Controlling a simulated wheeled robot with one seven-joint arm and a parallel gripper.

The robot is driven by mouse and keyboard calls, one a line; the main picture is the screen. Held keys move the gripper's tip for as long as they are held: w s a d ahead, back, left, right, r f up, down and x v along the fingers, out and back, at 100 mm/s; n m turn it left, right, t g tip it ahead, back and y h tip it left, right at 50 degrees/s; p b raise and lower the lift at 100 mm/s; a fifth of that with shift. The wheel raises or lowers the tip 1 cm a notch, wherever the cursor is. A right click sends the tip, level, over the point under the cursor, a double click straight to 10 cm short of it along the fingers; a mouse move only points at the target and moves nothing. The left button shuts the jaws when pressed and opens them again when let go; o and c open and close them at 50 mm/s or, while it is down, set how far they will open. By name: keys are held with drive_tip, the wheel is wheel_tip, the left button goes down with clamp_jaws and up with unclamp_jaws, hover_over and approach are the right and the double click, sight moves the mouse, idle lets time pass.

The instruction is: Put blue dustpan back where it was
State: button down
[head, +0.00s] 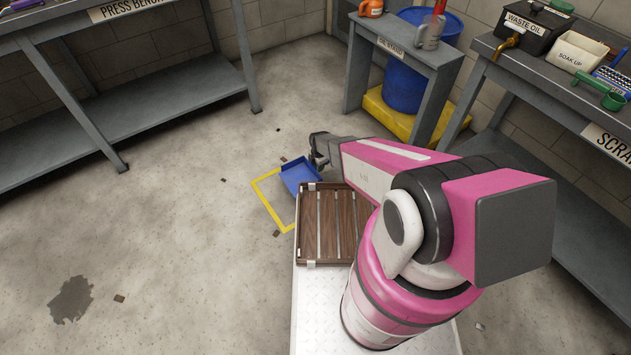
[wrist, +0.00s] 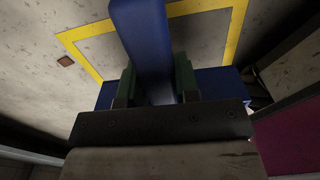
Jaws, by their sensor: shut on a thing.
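The blue dustpan (head: 299,176) is at the end of my arm, low over the floor, and overlaps a yellow taped outline (head: 268,204) on the concrete. In the wrist view my gripper (wrist: 158,88) is shut on the dustpan's blue handle (wrist: 147,40), with a dark green finger on each side. Part of the blue pan (wrist: 216,83) shows beyond the fingers. The yellow outline (wrist: 238,25) also shows there, around the handle. I cannot tell whether the pan touches the floor.
A brown slatted tray (head: 311,260) sits on my base, close to the dustpan. The press bench (head: 150,100) stands at left, the small oil table (head: 437,60) and blue drum (head: 403,88) behind, the scrap bench (head: 560,95) at right. The floor at left is mostly clear, with small debris.

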drive_tip(key=shift+f, duration=0.5)
hover_over(331, 171)
wheel_tip(331, 171, down, 7)
drive_tip(key=shift+s+f, duration=0.1)
drive_tip(key=shift+s, duration=0.05)
drive_tip(key=shift+f, duration=1.85)
drive_tip(key=shift+f, duration=0.1)
drive_tip(key=c, duration=0.8)
unclamp_jaws()
drive_tip(key=shift+c, duration=0.2)
